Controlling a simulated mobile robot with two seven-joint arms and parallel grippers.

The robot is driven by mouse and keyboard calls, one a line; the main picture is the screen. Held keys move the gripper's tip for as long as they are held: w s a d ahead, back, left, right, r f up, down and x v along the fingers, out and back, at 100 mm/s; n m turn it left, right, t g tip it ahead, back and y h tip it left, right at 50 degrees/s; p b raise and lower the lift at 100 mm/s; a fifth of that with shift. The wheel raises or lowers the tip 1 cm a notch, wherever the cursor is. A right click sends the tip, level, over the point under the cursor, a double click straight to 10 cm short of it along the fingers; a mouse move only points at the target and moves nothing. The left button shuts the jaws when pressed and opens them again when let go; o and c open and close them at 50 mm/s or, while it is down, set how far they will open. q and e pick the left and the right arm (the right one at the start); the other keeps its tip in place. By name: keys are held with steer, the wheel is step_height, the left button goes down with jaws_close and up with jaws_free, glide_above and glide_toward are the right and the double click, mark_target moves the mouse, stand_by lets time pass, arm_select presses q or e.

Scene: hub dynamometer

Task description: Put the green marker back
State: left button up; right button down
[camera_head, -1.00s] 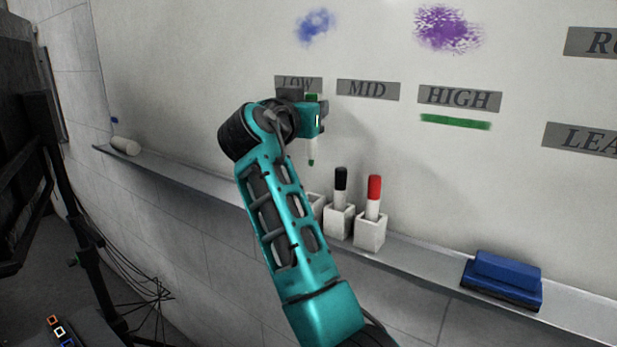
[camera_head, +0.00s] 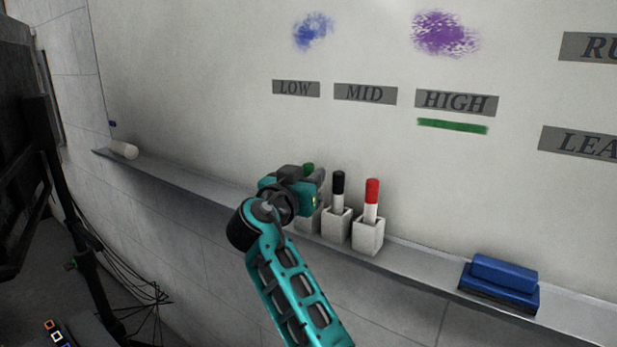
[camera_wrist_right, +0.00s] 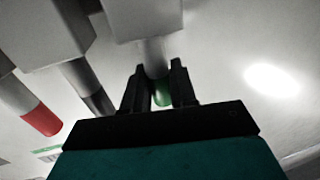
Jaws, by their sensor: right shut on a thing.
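The green marker (camera_head: 308,168) stands upright between the fingers of my right gripper (camera_head: 312,181), with its green end showing at the top. In the wrist view the marker (camera_wrist_right: 161,93) sits between the two dark fingers (camera_wrist_right: 155,88), and its white body runs into the opening of a pale block holder (camera_wrist_right: 146,24). This left-hand holder (camera_head: 309,219) is partly hidden by my gripper in the head view. How deep the marker sits cannot be told. My left gripper is not in view.
Beside it stand holders with a black marker (camera_head: 338,188) and a red marker (camera_head: 371,196), close to my gripper's right. A blue eraser (camera_head: 503,277) lies further right on the ledge (camera_head: 420,267). A white cylinder (camera_head: 125,150) lies at the ledge's left end.

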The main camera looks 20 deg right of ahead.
steer(key=shift+f, duration=0.15)
steer(key=c, duration=0.9)
jaws_free()
steer(key=shift+r, duration=0.2)
steer(key=b+v, duration=0.2)
steer(key=v, duration=1)
